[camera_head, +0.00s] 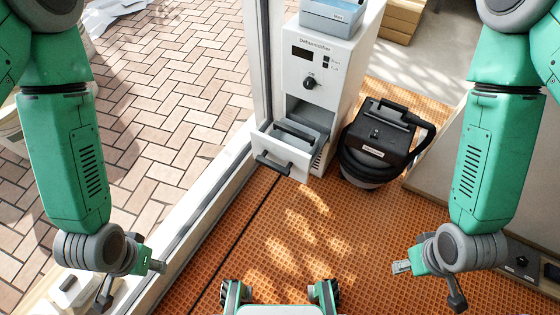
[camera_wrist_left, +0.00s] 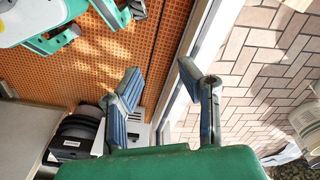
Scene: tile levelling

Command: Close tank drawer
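The white dehumidifier (camera_head: 342,75) stands upright at the top centre of the head view. Its tank drawer (camera_head: 283,155) is pulled out at the front, below the control knob, with a dark handle (camera_head: 272,164) on its face. A grey tank with a dark handle shows inside the drawer. My left gripper (camera_head: 132,284) is open and empty at lower left, well apart from the drawer. Its spread fingers also show in the left wrist view (camera_wrist_left: 168,88). My right gripper (camera_head: 430,284) is open and empty at lower right, also apart from the drawer.
A black vacuum (camera_head: 378,140) stands close to the dehumidifier's right side. A blue-grey box (camera_head: 333,15) sits on top of the dehumidifier. A vertical frame post (camera_head: 263,60) and white sill (camera_head: 205,205) run along its left. Orange grid flooring (camera_head: 300,235) in front is clear.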

